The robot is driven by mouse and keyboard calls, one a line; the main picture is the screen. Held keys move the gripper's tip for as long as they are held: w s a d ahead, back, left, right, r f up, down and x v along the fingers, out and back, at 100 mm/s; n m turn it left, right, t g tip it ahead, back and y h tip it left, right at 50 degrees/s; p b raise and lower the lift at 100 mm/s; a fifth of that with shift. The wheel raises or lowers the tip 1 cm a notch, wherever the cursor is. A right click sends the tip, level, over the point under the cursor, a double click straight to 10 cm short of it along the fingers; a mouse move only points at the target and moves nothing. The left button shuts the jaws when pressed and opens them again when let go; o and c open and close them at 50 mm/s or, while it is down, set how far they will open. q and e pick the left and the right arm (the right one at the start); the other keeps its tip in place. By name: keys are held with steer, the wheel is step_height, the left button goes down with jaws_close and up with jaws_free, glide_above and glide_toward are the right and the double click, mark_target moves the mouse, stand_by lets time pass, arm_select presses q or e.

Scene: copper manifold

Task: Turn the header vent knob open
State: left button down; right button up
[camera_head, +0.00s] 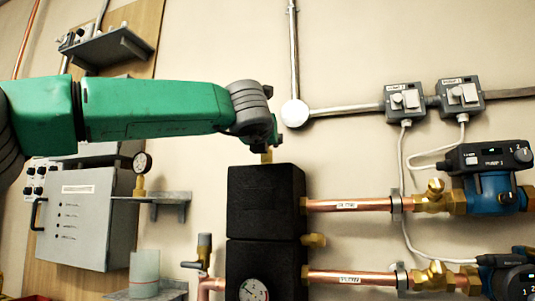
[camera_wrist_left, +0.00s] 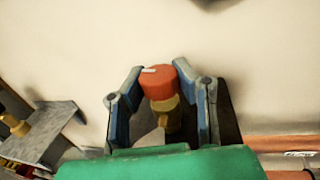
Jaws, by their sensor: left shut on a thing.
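The header vent knob is a red cap (camera_wrist_left: 158,83) with a small white mark, on top of a brass vent body (camera_wrist_left: 167,118) in the left wrist view. In the head view only the brass vent stem (camera_head: 267,156) shows, on top of the black header block (camera_head: 262,195); my gripper hides the knob. My left gripper (camera_head: 271,140) is at the top of the stem. In the left wrist view its blue-grey fingers (camera_wrist_left: 160,90) stand on both sides of the knob, shut on it. My right gripper is in neither view.
Copper pipes (camera_head: 350,205) run right from the block to blue pumps (camera_head: 490,193). A lower dark block holds a round gauge (camera_head: 252,290). A shelf (camera_head: 150,199) with a brass gauge and a grey cabinet (camera_head: 85,218) stand left.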

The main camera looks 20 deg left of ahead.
arm_select(q)
steer(key=n+y, duration=0.1)
steer(key=y, duration=0.1)
steer(key=n+g+y+p, duration=0.1)
steer(key=n+y, duration=0.1)
steer(key=shift+d+r, duration=0.1)
steer(key=shift+r, duration=0.1)
steer(key=n+g+y+p, duration=0.6)
steer(key=g+y+p, duration=0.1)
steer(key=p, duration=0.3)
steer(key=shift+n+y+p, duration=0.35)
steer(key=shift+n+y, duration=0.05)
steer(key=shift+y, duration=0.3)
steer(key=shift+f+n+g+y+p, duration=0.15)
steer(key=shift+n+g+y+p, duration=0.4)
steer(key=shift+g+p, duration=0.35)
steer(key=shift+f, duration=0.1)
steer(key=c, duration=1.4)
jaws_free()
steer(key=shift+o, duration=1.1)
steer(key=shift+d, duration=0.25)
